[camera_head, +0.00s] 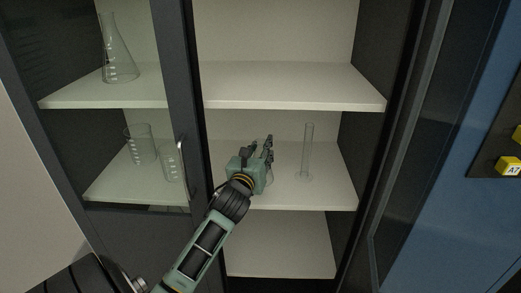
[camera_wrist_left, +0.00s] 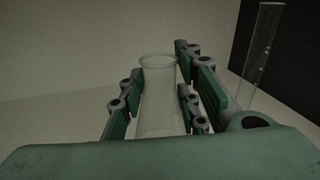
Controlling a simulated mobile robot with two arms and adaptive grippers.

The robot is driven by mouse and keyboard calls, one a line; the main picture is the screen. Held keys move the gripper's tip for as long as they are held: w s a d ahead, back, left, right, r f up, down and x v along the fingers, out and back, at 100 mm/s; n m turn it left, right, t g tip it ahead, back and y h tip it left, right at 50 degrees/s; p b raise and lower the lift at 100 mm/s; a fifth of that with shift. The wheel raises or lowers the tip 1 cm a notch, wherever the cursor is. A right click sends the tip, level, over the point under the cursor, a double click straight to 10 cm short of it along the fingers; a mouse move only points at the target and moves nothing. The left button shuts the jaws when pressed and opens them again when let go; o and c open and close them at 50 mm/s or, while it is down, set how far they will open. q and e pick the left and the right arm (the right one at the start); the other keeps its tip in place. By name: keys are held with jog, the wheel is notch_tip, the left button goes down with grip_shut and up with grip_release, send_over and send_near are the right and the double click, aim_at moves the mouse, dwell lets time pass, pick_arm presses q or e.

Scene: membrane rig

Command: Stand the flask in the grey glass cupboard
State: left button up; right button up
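The grey glass cupboard (camera_head: 283,103) stands in front of me, its right bay open. My left gripper (camera_head: 258,153) is inside that bay, just above the middle shelf. In the left wrist view, a clear glass flask (camera_wrist_left: 158,110) stands upright between the fingers of the left gripper (camera_wrist_left: 163,92), its rim towards the top of the picture. The fingers lie close against both sides of the glass and look shut on it. In the head view the gripper hides most of this flask, and whether its base touches the shelf is unclear. My right gripper is not in view.
A tall glass cylinder (camera_head: 308,150) stands to the right on the same shelf, also in the left wrist view (camera_wrist_left: 260,55). A conical flask (camera_head: 117,55) and two beakers (camera_head: 140,145) stand behind the left glass door. The upper and lower right shelves are empty.

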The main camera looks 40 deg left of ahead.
pick_arm(q)
jog(key=o, duration=0.4)
jog(key=b+v, duration=0.1)
jog(key=v, duration=1.1)
dwell(0.3)
